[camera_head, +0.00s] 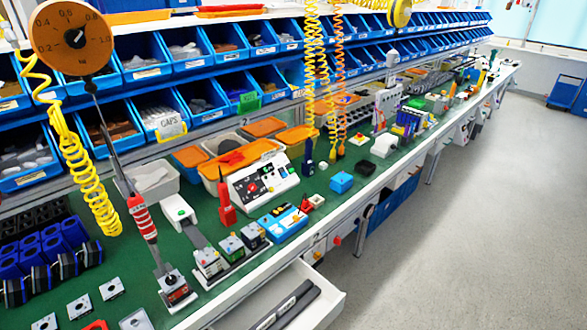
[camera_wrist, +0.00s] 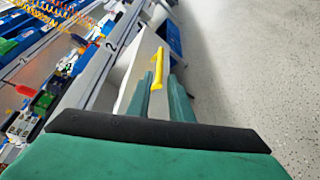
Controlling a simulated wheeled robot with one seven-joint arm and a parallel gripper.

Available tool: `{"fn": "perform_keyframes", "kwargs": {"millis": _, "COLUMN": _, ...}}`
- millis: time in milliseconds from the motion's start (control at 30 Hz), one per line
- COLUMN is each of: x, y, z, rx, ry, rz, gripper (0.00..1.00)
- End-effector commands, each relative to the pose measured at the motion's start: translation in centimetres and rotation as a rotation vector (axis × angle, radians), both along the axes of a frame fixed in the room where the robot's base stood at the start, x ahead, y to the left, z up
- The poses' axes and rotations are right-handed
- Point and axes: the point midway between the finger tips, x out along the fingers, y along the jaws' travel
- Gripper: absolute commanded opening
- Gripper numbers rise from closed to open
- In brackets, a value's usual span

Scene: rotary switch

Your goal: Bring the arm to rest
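My gripper (camera_wrist: 162,80) shows in the wrist view as two green fingers beyond a green body with a black edge. The fingers stand apart. A yellow piece (camera_wrist: 157,68) appears in line with the gap between them, over or in a pale open drawer; I cannot tell whether it touches a finger. My gripper cannot be made out in the head view. A small box with a knob on top (camera_head: 174,286), perhaps the rotary switch, stands at the near end of the green bench top.
The workbench (camera_head: 335,205) runs from near left to far right, crowded with boxes and tools. An open drawer (camera_head: 330,300) juts from its front edge, with dark bars inside. A red-and-white tool (camera_head: 143,216) hangs above the bench. The grey floor (camera_head: 460,240) at right is clear.

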Motion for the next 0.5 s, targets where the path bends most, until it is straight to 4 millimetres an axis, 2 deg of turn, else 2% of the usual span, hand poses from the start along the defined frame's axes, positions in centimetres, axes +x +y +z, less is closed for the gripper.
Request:
{"fn": "perform_keyframes", "kwargs": {"millis": 167, "x": -2.3, "y": -0.3, "z": -1.4, "rx": 0.122, "ry": 0.030, "rz": 0.004, "gripper": 0.19}}
{"fn": "perform_keyframes", "kwargs": {"millis": 300, "x": -6.7, "y": -0.2, "z": -3.0, "rx": 0.386, "ry": 0.062, "rz": 0.003, "gripper": 0.19}}
{"fn": "perform_keyframes", "kwargs": {"millis": 367, "x": -8.8, "y": 0.2, "z": -3.1, "rx": 0.525, "ry": 0.066, "rz": -0.001, "gripper": 0.19}}
{"fn": "perform_keyframes", "kwargs": {"millis": 500, "x": -13.0, "y": 1.6, "z": -1.6, "rx": 0.848, "ry": 0.038, "rz": -0.023, "gripper": 0.19}}
